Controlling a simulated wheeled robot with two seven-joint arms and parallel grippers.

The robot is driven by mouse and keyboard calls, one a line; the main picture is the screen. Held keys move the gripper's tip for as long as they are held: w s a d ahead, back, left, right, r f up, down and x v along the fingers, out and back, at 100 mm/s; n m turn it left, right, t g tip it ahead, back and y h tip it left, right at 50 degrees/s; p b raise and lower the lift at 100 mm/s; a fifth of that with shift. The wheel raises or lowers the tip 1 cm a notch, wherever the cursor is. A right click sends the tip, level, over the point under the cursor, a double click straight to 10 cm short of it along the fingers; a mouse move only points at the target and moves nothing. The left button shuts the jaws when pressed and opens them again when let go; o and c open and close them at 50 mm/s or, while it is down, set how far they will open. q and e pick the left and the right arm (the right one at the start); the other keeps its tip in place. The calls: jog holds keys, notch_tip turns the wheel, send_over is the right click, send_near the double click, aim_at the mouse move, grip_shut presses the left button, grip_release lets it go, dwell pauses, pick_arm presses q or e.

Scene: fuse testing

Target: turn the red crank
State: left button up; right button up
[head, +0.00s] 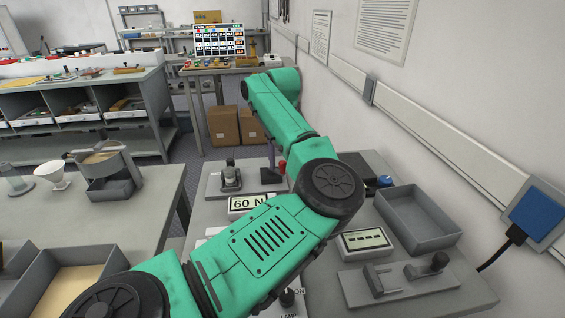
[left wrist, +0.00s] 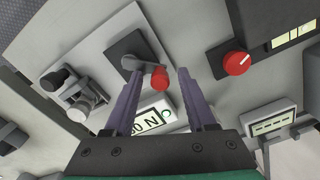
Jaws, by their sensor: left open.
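The red crank has a red grip (left wrist: 159,78) on a grey arm (left wrist: 136,64) over a dark square base (left wrist: 126,52), fixed to a grey plate. In the head view a small red part of the crank (head: 282,167) shows beside my arm. My left gripper (left wrist: 158,74) is open, its two purple fingers apart on either side of the red grip in the left wrist view. Contact with the grip cannot be told. In the head view my green arm hides most of this gripper; a purple finger (head: 270,155) shows. My right gripper is not in view.
A display reading 60 N (head: 247,203) stands in front of the crank. A metal fixture (left wrist: 76,96) is beside it. A separate red round knob (left wrist: 236,63) sits on a dark box. A grey tray (head: 448,240) and another display (head: 364,240) lie to the right.

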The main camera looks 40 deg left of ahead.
pick_arm(q)
grip_shut()
jog(key=shift+w, duration=0.1)
jog(key=n, duration=0.1)
jog(key=w+n, duration=0.1)
jog(key=n, duration=0.1)
jog(key=shift+a, duration=0.15)
jog(key=shift+w+a+r+n, duration=0.1)
jog(key=shift+w+a+n, duration=0.1)
jog(key=shift+n, duration=0.55)
jog(key=shift+w+a+f+n, duration=0.15)
jog(key=shift+w+n, duration=0.1)
jog(key=shift+n, duration=0.55)
jog(key=shift+w+a+r+n, duration=0.15)
jog(key=shift+w+n, duration=0.05)
jog(key=shift+n, duration=0.55)
grip_release()
